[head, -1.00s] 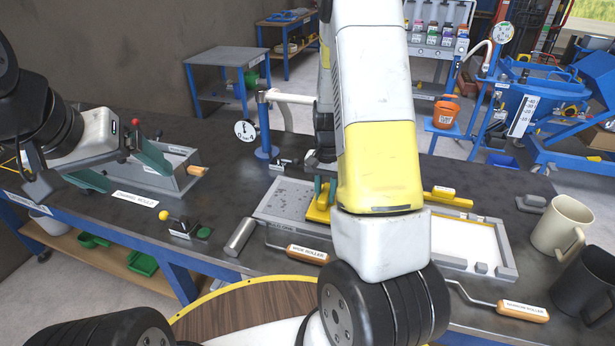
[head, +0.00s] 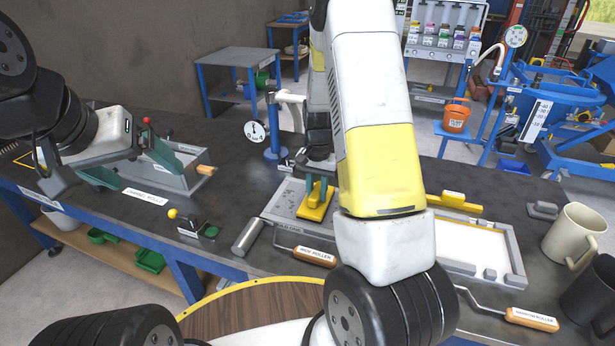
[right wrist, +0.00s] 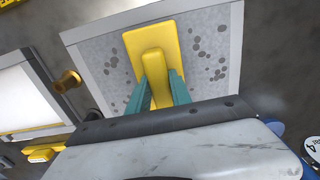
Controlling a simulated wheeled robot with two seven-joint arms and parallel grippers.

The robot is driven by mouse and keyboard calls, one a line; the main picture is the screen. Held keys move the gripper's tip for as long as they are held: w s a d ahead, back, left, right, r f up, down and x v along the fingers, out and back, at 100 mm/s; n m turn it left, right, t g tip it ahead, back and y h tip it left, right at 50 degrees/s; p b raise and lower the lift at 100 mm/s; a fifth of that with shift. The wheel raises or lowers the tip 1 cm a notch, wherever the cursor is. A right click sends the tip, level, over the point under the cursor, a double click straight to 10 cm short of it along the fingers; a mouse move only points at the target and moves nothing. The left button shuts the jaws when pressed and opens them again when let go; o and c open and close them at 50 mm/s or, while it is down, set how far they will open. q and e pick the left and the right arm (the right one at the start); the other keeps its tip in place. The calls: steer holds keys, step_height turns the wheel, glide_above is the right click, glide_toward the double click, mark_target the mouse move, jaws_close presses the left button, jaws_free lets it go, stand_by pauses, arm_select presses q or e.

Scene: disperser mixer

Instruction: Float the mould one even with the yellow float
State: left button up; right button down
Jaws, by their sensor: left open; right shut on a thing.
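The yellow float (head: 313,206) lies on the grey, dark-spotted surface of mould one (head: 284,197). My right gripper (head: 318,190) is shut on the float from above; its teal fingers grip the handle. In the right wrist view, the float (right wrist: 136,48) sits across the middle of mould one (right wrist: 97,70), with dark spots on both sides, and the gripper (right wrist: 158,90) is on its handle. My right arm hides the right part of mould one in the head view. My left gripper (head: 133,164) is open and empty beside the channel mould.
The channel mould (head: 185,172) stands at left. Right of mould one is a white-filled mould (head: 478,243) with a yellow tool (head: 458,201) at its back. The wide roller (head: 315,256) and narrow roller (head: 530,319) lie in front. Mugs (head: 572,235) stand at right; a dial stand (head: 272,130) is behind.

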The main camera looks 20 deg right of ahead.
steer(key=shift+r, duration=3)
